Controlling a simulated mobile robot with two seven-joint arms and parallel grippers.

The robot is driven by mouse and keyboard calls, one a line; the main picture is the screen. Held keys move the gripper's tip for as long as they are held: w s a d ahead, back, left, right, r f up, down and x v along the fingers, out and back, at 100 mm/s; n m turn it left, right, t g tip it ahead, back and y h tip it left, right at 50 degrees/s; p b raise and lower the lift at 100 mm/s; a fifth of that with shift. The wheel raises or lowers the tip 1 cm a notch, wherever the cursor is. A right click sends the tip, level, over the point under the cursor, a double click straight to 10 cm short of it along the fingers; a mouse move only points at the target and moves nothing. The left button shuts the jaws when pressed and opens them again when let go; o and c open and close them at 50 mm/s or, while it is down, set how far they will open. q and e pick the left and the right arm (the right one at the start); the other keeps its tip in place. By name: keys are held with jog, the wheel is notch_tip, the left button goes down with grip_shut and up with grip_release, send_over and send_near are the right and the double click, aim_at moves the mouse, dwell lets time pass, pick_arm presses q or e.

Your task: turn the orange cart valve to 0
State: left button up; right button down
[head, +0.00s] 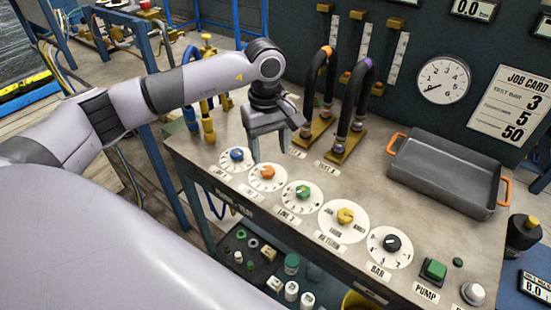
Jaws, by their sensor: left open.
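The orange valve knob (267,172) sits on a round white dial on the grey bench top, second from the left in a row of dials. Its dial figures are too small for me to read its setting. My left gripper (271,154) points down, just above and behind the orange knob in the picture. Its two fingers are apart with nothing visible between them. I cannot tell whether a finger touches the knob. My right gripper is not in view.
A blue knob (237,154) is left of the orange one; green (303,192), yellow (345,216) and black (392,242) knobs follow to the right. Black hoses (352,105) stand behind. A grey tray (445,178) with orange handles lies at right. A green pump button (433,270) is in front.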

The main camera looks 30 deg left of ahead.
aim_at(268, 170)
pick_arm(q)
jog(key=shift+w+a+r, duration=0.15)
jog(key=shift+a, duration=0.35)
jog(key=shift+f, duration=0.3)
jog(key=shift+f+p, duration=0.6)
jog(key=shift+f, duration=2.55)
jog(key=c, duration=1)
